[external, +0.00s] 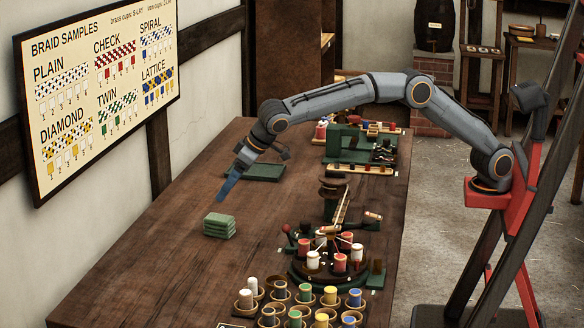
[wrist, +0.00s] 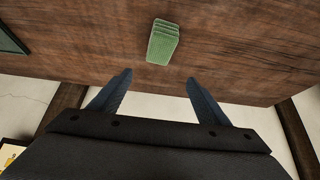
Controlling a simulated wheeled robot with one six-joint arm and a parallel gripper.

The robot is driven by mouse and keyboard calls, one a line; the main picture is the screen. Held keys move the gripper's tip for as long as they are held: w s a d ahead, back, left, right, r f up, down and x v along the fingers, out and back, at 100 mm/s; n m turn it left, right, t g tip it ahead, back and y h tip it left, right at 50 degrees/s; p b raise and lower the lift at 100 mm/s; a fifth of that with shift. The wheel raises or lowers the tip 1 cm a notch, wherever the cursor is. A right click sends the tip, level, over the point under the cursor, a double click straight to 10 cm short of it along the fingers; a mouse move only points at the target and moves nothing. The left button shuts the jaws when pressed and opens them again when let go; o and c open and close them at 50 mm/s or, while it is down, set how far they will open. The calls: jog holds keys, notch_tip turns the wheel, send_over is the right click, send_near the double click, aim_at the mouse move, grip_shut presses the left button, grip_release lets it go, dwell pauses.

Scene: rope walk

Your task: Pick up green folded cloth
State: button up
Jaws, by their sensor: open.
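The green folded cloth (external: 219,225) lies as a small layered stack on the brown wooden table, near its left side in the external view. In the wrist view the cloth (wrist: 163,42) is at the top middle, ahead of my fingertips and fully in sight. My gripper (external: 224,196) is above the table, just above and behind the cloth in the external view. In the wrist view my gripper (wrist: 156,77) shows two blue fingers spread apart with nothing between them. The fingers do not touch the cloth.
The table (external: 150,265) is bare around the cloth. A dark green mat (external: 256,172) lies farther back. A round stand with bobbins (external: 312,262) and several cups of bobbins (external: 245,300) stand to the right and front. A wall board (external: 100,90) hangs at left.

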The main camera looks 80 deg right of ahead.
send_near(220, 218)
jog(key=x, duration=0.3)
jog(key=shift+w, duration=0.3)
jog(key=shift+p+x, duration=0.35)
jog(key=shift+x, duration=3.4)
jog(key=shift+s+d+f, duration=0.15)
jog(key=shift+s, duration=0.05)
jog(key=c, duration=1.3)
